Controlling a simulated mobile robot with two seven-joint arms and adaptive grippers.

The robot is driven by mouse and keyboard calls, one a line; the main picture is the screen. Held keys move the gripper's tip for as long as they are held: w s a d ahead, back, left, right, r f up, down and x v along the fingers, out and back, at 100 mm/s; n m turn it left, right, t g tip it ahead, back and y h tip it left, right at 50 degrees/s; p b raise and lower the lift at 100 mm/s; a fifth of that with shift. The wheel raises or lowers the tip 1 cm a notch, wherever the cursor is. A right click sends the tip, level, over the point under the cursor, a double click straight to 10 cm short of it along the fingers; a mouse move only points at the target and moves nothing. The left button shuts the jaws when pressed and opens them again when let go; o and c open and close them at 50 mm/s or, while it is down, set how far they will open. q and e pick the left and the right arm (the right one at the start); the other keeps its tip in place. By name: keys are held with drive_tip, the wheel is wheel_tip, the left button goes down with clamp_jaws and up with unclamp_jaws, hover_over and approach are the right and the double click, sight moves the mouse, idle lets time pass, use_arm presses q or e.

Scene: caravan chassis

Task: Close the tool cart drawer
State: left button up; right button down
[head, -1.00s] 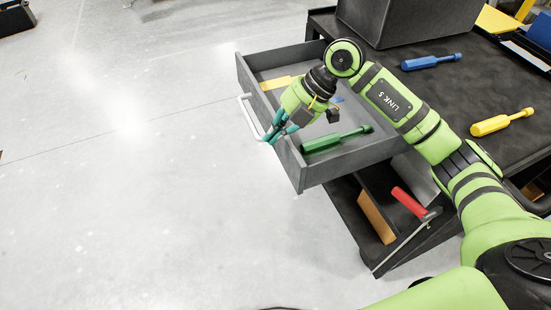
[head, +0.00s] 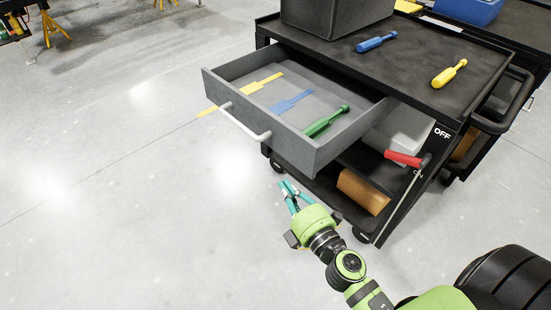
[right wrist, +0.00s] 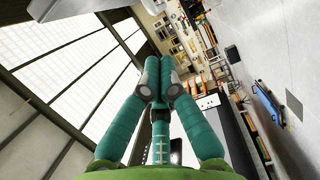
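The grey tool cart drawer (head: 225,101) stands far out of the black tool cart (head: 430,85). Its white bar handle (head: 243,125) is on the front face and nothing touches it. My left gripper is out of view.
A dark box (head: 335,18), a blue screwdriver (head: 376,43) and a yellow screwdriver (head: 449,74) are on the cart top. A red-handled tool (head: 404,158) and a brown box (head: 362,191) are below. Open floor (head: 110,190) lies to the left.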

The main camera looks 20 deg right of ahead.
sight(281, 153)
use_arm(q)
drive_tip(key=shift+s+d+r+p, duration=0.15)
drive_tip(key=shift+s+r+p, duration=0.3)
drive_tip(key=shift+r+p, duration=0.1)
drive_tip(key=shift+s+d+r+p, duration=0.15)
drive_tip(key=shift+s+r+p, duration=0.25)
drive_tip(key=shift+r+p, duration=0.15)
use_arm(e)
drive_tip(key=shift+w+d, duration=0.5)
drive_tip(key=shift+w, duration=1.35)
drive_tip(key=shift+w+d, duration=0.55)
drive_tip(key=shift+w, duration=1.35)
drive_tip(key=shift+w+d, duration=0.5)
drive_tip(key=shift+w, duration=1.35)
